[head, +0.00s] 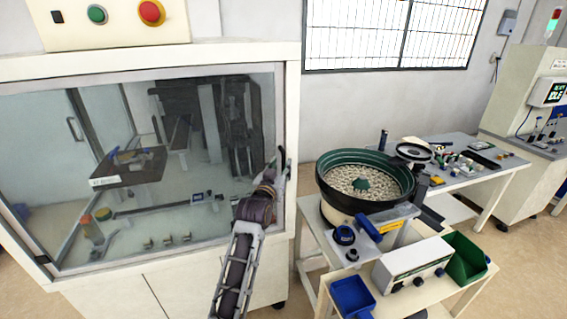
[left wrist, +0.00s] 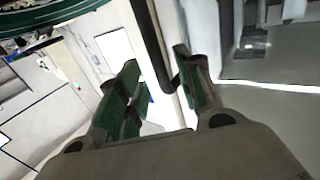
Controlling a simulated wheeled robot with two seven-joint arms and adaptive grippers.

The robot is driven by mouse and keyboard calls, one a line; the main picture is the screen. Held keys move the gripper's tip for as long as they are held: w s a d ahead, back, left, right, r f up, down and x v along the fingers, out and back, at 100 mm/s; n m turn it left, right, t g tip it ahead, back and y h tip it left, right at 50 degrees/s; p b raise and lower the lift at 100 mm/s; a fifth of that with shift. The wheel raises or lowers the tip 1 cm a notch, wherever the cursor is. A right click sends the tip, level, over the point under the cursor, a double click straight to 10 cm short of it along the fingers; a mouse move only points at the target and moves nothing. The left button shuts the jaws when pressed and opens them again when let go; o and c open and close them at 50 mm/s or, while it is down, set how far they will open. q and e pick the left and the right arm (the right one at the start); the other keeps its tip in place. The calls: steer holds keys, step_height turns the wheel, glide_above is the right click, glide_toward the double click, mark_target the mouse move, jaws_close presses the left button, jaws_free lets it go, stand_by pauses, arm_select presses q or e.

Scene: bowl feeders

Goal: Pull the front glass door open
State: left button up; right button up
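The front glass door (head: 130,215) of the cream machine cabinet is a large pane in a light frame and looks shut. Its dark vertical handle (head: 283,158) is at the pane's right edge. My left gripper (head: 272,172) is at the handle, partly hidden by its own wrist. In the left wrist view, the green-padded fingers (left wrist: 163,88) are apart, and the black handle bar (left wrist: 152,45) runs down between them, closer to the right finger. Whether either pad touches the bar is unclear. My right gripper is not in view.
A green bowl feeder (head: 365,180) full of small parts stands on a table right of the cabinet. A cart with a blue bin (head: 352,296) and a green bin (head: 464,257) stands in front of it. Red and green buttons (head: 150,12) sit above the door.

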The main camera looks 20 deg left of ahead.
mark_target(283, 163)
arm_select(q)
steer(key=shift+w, duration=1.95)
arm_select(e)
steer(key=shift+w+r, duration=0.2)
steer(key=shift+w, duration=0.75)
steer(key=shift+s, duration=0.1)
arm_select(q)
steer(key=shift+c, duration=0.5)
jaws_close()
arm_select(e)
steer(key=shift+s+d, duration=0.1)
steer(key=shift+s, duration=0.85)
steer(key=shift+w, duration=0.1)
